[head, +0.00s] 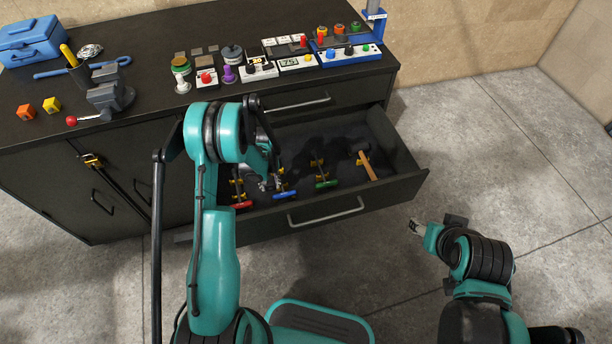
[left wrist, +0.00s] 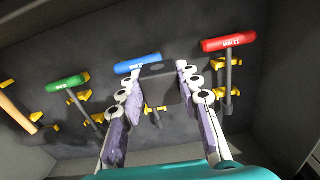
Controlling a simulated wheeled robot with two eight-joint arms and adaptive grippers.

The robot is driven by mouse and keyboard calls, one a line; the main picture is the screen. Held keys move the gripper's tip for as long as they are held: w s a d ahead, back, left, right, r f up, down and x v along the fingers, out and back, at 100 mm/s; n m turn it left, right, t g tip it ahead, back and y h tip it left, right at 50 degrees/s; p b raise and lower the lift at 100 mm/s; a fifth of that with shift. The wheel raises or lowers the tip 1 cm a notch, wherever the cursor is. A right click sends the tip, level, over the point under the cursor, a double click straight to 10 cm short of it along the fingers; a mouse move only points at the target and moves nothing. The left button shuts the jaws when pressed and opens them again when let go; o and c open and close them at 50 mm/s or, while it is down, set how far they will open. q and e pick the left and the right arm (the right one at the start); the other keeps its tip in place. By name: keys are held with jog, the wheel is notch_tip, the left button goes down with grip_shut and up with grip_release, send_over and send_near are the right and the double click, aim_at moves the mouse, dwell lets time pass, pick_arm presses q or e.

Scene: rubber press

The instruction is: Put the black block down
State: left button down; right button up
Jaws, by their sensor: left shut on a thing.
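My left gripper (head: 268,182) is over the open drawer. In the left wrist view its two fingers (left wrist: 157,85) stand apart with a dark block (left wrist: 168,90) between their tips; the block is hard to tell from the dark drawer floor. The blue-handled T-shaped tool (left wrist: 138,64) lies just beyond the block in that view. In the head view my arm and gripper hide the block. My right gripper (head: 418,228) is over the floor to the right of the drawer, apart from everything; its jaw opening is too small to read.
The open drawer (head: 408,181) also holds a red-handled tool (head: 242,204), a green-handled tool (head: 326,184), yellow holders and a hammer (head: 366,165). The cabinet top (head: 150,60) carries a vise (head: 110,95), a blue toolbox (head: 30,40) and several small devices. Its front middle is clear.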

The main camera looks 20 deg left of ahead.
pick_arm(q)
jog(key=a+f, duration=0.1)
jog(key=f, duration=0.1)
jog(key=shift+w+a+f+n, duration=0.3)
jog(key=shift+w+a+f, duration=0.05)
jog(key=shift+a+f, duration=0.05)
jog(key=w+a+f+b, duration=0.1)
jog(key=w+a+f, duration=0.1)
jog(key=w+a+f+b, duration=0.2)
jog(key=w+a, duration=0.1)
jog(key=w+a+f+b, duration=0.1)
jog(key=w+a+f, duration=0.1)
jog(key=shift+w+a+f, duration=0.15)
jog(key=shift+w+a, duration=0.05)
jog(key=shift+a, duration=0.15)
notch_tip(320, 180, down, 4)
jog(key=shift+f+b, duration=0.15)
jog(key=shift+b, duration=1.1)
jog(key=shift+r, duration=0.2)
jog(key=c, duration=1.1)
grip_release()
jog(key=shift+f, duration=0.15)
jog(key=shift+o, duration=0.2)
